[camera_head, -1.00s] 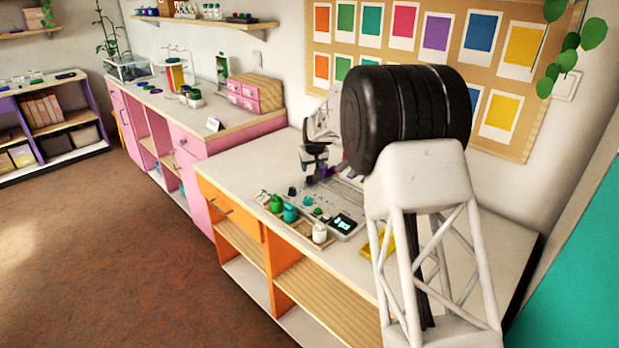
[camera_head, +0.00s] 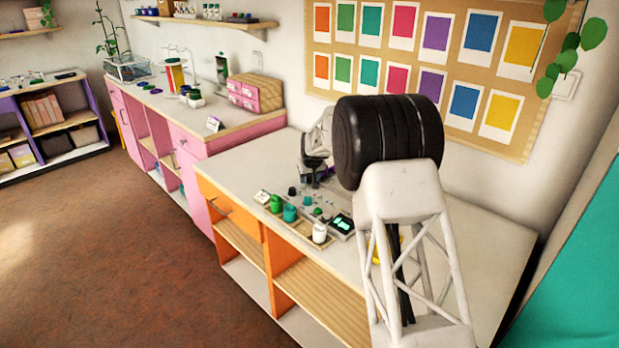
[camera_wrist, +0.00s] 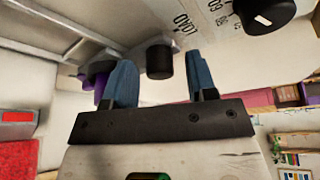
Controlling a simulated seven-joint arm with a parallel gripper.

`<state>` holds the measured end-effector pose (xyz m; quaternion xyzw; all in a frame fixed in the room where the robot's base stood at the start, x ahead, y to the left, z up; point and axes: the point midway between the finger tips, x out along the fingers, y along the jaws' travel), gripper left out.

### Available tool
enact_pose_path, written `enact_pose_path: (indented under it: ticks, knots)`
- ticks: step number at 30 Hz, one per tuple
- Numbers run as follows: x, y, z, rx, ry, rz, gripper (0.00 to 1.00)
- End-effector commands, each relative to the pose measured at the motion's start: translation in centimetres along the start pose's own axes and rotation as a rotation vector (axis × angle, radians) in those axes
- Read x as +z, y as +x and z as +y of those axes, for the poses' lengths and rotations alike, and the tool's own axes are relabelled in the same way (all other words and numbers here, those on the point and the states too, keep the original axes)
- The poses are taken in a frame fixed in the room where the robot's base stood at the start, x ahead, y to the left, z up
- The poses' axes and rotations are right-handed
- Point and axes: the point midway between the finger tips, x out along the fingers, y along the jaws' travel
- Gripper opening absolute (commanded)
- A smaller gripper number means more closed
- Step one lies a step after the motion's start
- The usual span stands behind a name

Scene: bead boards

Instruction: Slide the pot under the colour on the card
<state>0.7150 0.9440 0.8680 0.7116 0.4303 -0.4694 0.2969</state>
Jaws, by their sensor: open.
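A green pot (camera_head: 276,203), a teal pot (camera_head: 290,213) and a white pot (camera_head: 320,232) stand along the front of the bench. A small pale card (camera_head: 262,196) lies left of the green pot; its colour is too small to tell. My gripper (camera_wrist: 160,62) has two blue fingers, spread apart. A black knob (camera_wrist: 159,61) shows between and beyond them; I cannot tell whether they touch it. A purple part (camera_wrist: 100,82) shows beside the left finger. In the head view my arm partly hides the gripper and the board beneath it.
A dark display (camera_head: 342,222) with green digits is near the white pot. A large black dial (camera_wrist: 264,12) with a printed scale is at upper right in the wrist view. Colour swatches hang on a wall board (camera_head: 400,48). The bench's left part (camera_head: 232,170) is clear.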

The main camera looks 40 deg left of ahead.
Motion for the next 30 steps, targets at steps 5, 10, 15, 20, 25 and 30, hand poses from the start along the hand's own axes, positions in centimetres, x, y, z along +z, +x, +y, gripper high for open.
enact_pose_path:
  ticks: [5,10,15,20,25,30]
  knots:
    - [0.00,0.16,-0.01,0.000,0.000,0.000,0.52]
    - [0.00,0.15,-0.01,0.000,0.000,0.000,0.52]
    - [0.01,0.15,-0.01,0.000,0.000,0.000,0.29]
    - [0.01,0.15,-0.01,0.000,0.000,0.000,0.05]
    - [0.01,0.15,0.00,0.000,0.000,0.000,0.00]
    - [0.30,0.03,0.18,0.000,0.000,-0.001,0.00]
